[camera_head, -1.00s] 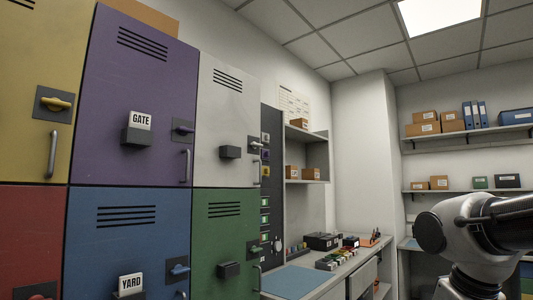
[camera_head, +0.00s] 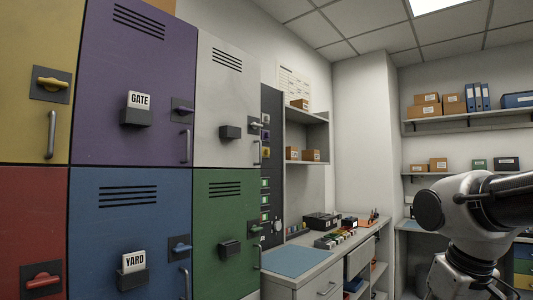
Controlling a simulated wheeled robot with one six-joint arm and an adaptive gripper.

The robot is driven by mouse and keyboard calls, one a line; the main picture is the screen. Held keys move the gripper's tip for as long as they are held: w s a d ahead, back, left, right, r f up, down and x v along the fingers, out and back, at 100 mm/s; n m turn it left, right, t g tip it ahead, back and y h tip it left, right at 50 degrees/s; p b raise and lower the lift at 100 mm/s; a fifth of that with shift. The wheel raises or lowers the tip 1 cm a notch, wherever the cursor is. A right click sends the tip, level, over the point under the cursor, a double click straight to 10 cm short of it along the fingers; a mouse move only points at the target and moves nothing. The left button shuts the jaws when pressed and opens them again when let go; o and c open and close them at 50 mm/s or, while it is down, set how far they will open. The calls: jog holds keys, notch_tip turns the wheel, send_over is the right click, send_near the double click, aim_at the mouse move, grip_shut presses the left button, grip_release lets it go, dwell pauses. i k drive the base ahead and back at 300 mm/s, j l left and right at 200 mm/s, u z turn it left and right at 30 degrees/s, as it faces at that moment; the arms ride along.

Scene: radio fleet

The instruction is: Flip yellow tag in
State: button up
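A dark narrow panel (camera_head: 273,105) stands on the wall just past the white locker, partly hidden by the locker's edge. A small yellow tag-like piece (camera_head: 266,152) sits on it, below a purple one (camera_head: 266,135) and a pale one (camera_head: 266,119). They are too small to tell which way each faces. A yellow locker (camera_head: 30,110) with a yellow latch handle (camera_head: 53,84) is at the far left. My arm's links show at the right; my gripper is not in view.
Purple, white, red, blue and green lockers fill the left; the purple one bears a GATE card (camera_head: 139,101), the blue a YARD card (camera_head: 134,262). A counter (camera_head: 325,268) with a blue mat (camera_head: 298,261) and small items runs along the wall. Shelves (camera_head: 470,118) hold boxes and binders.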

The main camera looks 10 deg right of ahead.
aim_at(265, 151)
jog(key=i+z, duration=0.1)
jog(key=i, duration=2.05)
jog(key=j, duration=0.1)
